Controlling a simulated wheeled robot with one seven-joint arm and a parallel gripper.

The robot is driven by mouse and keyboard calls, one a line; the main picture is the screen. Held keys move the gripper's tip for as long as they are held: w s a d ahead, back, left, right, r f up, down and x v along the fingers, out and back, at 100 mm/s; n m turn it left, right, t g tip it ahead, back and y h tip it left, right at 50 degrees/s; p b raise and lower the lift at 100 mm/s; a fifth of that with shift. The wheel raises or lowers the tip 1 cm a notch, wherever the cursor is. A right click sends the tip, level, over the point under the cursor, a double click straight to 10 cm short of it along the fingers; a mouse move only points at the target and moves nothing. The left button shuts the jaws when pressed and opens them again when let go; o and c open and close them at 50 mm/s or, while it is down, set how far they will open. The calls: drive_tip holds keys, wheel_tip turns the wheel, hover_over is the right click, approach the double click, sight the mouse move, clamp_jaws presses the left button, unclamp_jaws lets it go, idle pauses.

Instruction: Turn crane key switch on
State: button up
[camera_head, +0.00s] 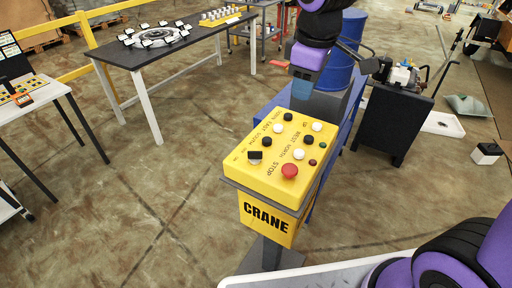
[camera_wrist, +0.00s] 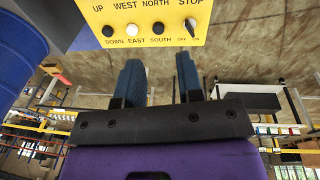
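The yellow crane control box (camera_head: 270,206) stands in the middle of the head view, with "CRANE" on its front. The key switch (camera_head: 255,156) is a small black knob with a light part at the near left of its top face. In the wrist view the key switch (camera_wrist: 194,28) sits above the "ON" and "OFF" labels, at the right end of a row of buttons. My gripper (camera_wrist: 160,75) has two blue fingers apart, with nothing between them. In the head view my gripper (camera_head: 302,90) is beyond the far end of the box, apart from the switch.
A red stop button (camera_head: 289,170) and several black and white buttons share the top face. A blue barrel (camera_head: 338,72) and a dark cabinet (camera_head: 391,122) with machinery stand behind and right. A dark table (camera_head: 165,48) is at the back left. The floor left of the box is clear.

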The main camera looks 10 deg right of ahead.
sight(255, 156)
drive_tip(key=w+a+f+n+g, duration=0.25)
drive_tip(key=a+f+n, duration=0.25)
drive_tip(key=a+f, duration=0.45)
drive_tip(key=shift+t, duration=0.45)
wheel_tip(255, 156, down, 10)
drive_tip(key=shift+w+a+r, duration=0.1)
clamp_jaws()
